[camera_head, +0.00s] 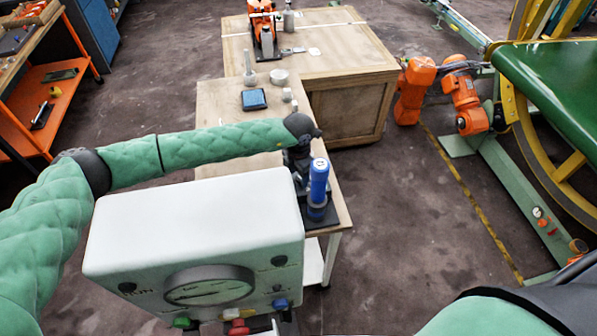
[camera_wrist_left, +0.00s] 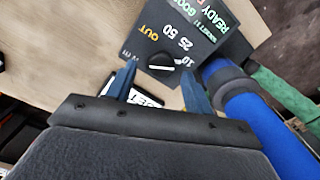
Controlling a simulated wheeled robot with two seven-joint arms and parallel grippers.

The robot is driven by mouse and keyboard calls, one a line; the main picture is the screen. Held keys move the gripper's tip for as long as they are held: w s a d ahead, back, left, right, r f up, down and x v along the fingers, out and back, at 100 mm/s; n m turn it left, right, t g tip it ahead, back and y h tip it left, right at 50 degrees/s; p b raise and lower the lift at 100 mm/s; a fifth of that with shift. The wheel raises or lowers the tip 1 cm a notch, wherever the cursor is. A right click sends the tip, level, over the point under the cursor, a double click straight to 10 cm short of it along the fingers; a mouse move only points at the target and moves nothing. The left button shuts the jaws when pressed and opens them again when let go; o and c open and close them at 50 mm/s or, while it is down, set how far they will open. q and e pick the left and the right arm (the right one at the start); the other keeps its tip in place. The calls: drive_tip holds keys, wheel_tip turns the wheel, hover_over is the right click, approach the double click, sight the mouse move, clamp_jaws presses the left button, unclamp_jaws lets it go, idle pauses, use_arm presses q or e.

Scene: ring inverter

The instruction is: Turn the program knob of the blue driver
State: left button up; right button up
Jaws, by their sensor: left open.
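The blue driver (camera_head: 318,182) stands upright on a dark base near the front right corner of the wooden bench. In the left wrist view its blue body (camera_wrist_left: 262,120) runs down the right side. The program knob (camera_wrist_left: 166,64) is black with a white line and sits on a dark panel (camera_wrist_left: 172,38) with yellow and white lettering. My left gripper (camera_wrist_left: 157,90) is open, its two blue-grey fingers apart, with the knob just beyond the fingertips. Nothing shows between the fingers' grip. In the head view the left gripper (camera_head: 300,165) is beside the driver, its fingertips hidden. My right gripper is out of view.
The bench top (camera_head: 220,105) holds a blue tray (camera_head: 254,99) and small grey parts. A wooden crate (camera_head: 345,75) stands behind, with an orange device (camera_head: 263,28) on it. Orange robot arms (camera_head: 415,90) and a yellow-green frame are at right. Floor right of the bench is clear.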

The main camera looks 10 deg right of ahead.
use_arm(q)
drive_tip(key=shift+f, duration=0.35)
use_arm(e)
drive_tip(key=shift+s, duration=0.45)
use_arm(q)
drive_tip(key=c, duration=1)
drive_tip(key=shift+o, duration=0.2)
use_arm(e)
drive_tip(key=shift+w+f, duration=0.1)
use_arm(q)
drive_tip(key=shift+f, duration=0.1)
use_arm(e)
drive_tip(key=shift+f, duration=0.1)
